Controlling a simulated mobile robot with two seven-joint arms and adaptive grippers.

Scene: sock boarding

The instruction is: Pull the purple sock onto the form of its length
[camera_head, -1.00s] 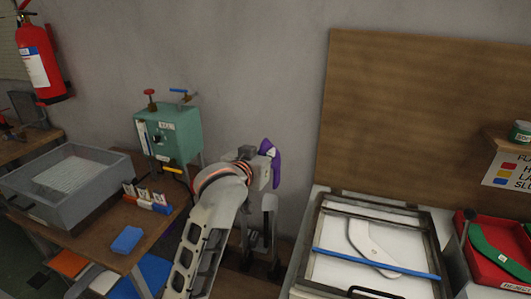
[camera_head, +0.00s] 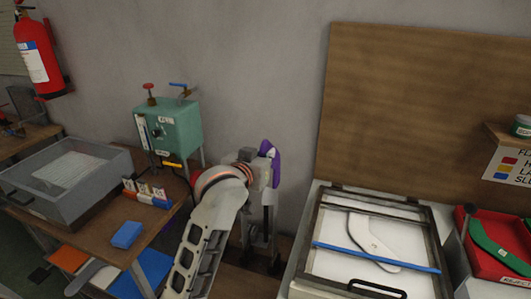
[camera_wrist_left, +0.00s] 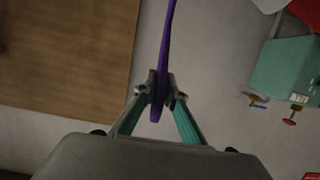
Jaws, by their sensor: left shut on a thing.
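The purple sock (camera_head: 276,165) hangs in front of the grey wall in the head view. My left gripper (camera_head: 264,172) is shut on it. In the left wrist view the sock (camera_wrist_left: 166,45) runs as a narrow purple strip up from between the fingertips of my left gripper (camera_wrist_left: 159,91), with a short end below them. A white foot-shaped form (camera_head: 368,236) lies in the framed tray (camera_head: 430,232) on the right, under a blue bar. A green form (camera_head: 492,242) lies in a red bin farther right. My right gripper is out of view.
A wooden board (camera_head: 420,110) stands behind the tray. A fire extinguisher (camera_head: 35,60) hangs on the wall. The wall around the sock is clear.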

